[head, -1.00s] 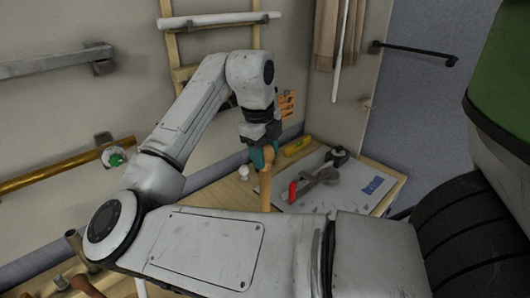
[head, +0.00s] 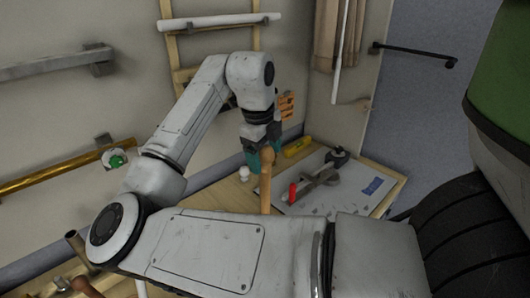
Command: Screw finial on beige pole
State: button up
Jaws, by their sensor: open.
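A tan wooden pole (head: 265,190) stands upright near the table's left part, its lower end hidden behind my arm. A rounded tan finial (head: 267,156) shows at its top, in line with the pole. I cannot tell how tightly the two meet. My gripper (head: 265,154) points down over the finial, with its teal fingers spread on either side of it. It is open, and the finial shows between the fingers.
A small white knob (head: 244,173) stands left of the pole. A grey board (head: 345,197) at right bears a wrench-like tool (head: 315,185) and a red-handled item (head: 292,193). A yellow level (head: 297,147) lies behind. A brass rail (head: 60,170) is on the left wall.

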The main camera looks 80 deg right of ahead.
jog(key=shift+r+n+p, duration=0.1)
jog(key=shift+n+p, duration=0.45)
jog(key=shift+n, duration=0.25)
jog(key=shift+n+t, duration=0.4)
jog(key=shift+n, duration=0.7)
jog(key=n, duration=0.3)
jog(key=shift+s+n+t, duration=0.1)
jog(key=shift+n+t, duration=0.2)
jog(key=shift+n, duration=0.1)
jog(key=n, duration=0.3)
jog(key=shift+n+t, duration=0.3)
jog(key=n, duration=0.3)
jog(key=shift+n+t+y, duration=0.3)
jog(key=shift+n+y, duration=0.1)
